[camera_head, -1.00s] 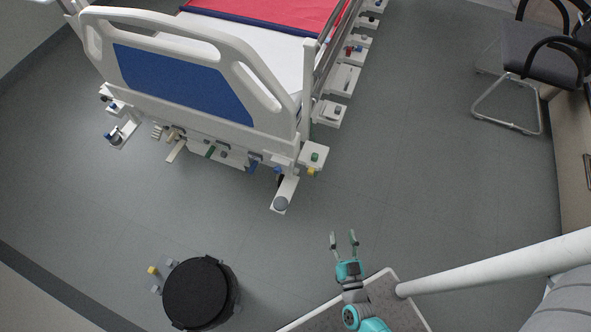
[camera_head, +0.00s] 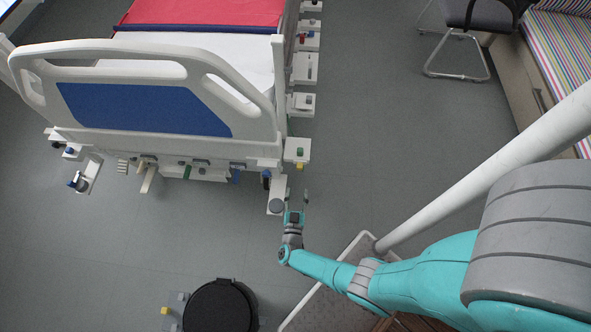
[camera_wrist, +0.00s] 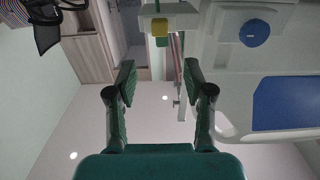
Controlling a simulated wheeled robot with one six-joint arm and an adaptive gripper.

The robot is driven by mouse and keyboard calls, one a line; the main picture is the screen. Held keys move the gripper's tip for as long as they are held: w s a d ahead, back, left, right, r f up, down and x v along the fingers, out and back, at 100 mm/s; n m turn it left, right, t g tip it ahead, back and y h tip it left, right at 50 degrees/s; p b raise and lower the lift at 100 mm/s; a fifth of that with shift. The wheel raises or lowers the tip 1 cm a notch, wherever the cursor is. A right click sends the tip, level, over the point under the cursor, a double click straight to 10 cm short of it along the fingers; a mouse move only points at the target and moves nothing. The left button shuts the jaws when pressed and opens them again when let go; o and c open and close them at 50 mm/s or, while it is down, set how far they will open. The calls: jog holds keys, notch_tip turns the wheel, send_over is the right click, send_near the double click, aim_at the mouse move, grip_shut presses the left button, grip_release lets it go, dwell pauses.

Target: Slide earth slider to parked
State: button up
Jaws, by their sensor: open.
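The bed (camera_head: 150,108) has many small coloured controls on white mounts along its foot end and right side. None carries a readable label, so I cannot tell for sure which is the earth slider. A white corner mount (camera_head: 297,145) bears a green knob (camera_head: 300,152) and a yellow block (camera_head: 299,165). In the wrist view the yellow block (camera_wrist: 159,27) shows at the top, beyond the fingertips. My gripper (camera_head: 297,196) is open and empty, below that mount in the head view, beside the bed's corner foot. The wrist view shows both fingers (camera_wrist: 158,88) apart with nothing between.
A round black-topped stool (camera_head: 219,306) stands at bottom centre. A black chair (camera_head: 480,15) and a striped bench (camera_head: 562,50) are at upper right. Floor right of the bed is clear. More controls (camera_head: 150,175) line the foot end.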

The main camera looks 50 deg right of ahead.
aim_at(299, 168)
jog(key=shift+x, duration=5.1)
grip_shut()
